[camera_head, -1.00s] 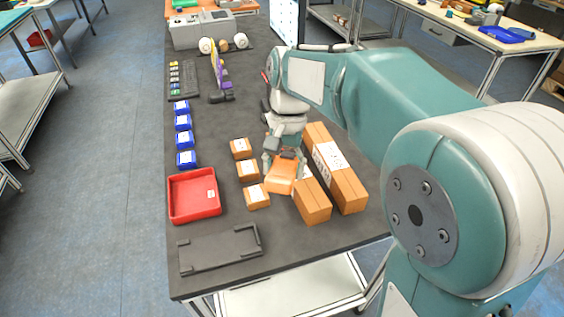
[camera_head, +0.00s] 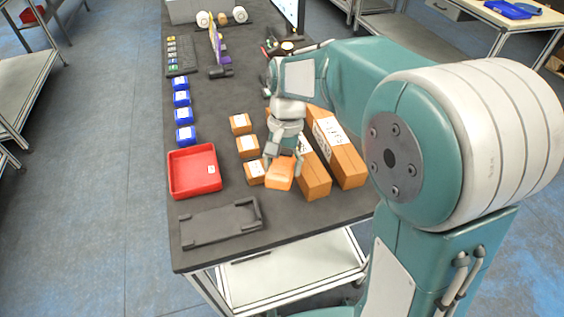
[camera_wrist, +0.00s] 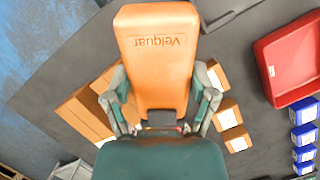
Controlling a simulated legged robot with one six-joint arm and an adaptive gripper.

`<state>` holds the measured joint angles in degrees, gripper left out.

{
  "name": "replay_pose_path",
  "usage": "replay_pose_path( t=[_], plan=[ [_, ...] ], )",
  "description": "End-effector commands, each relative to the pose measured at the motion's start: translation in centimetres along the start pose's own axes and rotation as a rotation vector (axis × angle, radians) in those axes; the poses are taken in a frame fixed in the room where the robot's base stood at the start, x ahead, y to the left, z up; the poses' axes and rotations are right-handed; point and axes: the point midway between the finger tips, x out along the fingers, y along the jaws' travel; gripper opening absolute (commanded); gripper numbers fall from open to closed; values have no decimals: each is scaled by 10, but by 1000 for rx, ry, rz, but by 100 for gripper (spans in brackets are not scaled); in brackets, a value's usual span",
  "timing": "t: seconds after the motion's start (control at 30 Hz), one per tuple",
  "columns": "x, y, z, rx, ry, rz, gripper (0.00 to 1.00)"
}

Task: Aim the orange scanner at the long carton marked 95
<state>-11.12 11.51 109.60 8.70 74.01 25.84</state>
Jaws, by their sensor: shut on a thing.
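My gripper (camera_head: 283,163) is shut on the orange scanner (camera_head: 281,174), held above the cartons on the dark table. In the wrist view the scanner (camera_wrist: 157,60) fills the middle, its back marked "Velquar", with a finger of my gripper (camera_wrist: 160,108) on each side. Two long cartons lie side by side: the right one (camera_head: 346,166) shows a white label on top, and the left one (camera_head: 316,180) is partly covered by my gripper. I cannot read a 95 on either. The long cartons also show in the wrist view (camera_wrist: 82,115), left of the scanner.
Several small cartons (camera_head: 240,124) stand in a column left of my gripper. A red tray (camera_head: 180,185), a dark frame-like holder (camera_head: 222,223) and several blue boxes (camera_head: 183,116) lie further left. Bare table top (camera_head: 215,110) shows between the blue boxes and small cartons.

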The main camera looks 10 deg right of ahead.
Motion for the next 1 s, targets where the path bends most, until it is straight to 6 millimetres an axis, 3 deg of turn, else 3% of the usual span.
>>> replay_pose_path(
  t=[0.17, 0.7, 1.0],
  plan=[
    [-5, 0, 1, -1, 2, -1, 13],
    [-110, 0, 33, -1, 3, -2, 13],
    [-116, 0, 36, 0, 0, 0, 13]
  ],
)
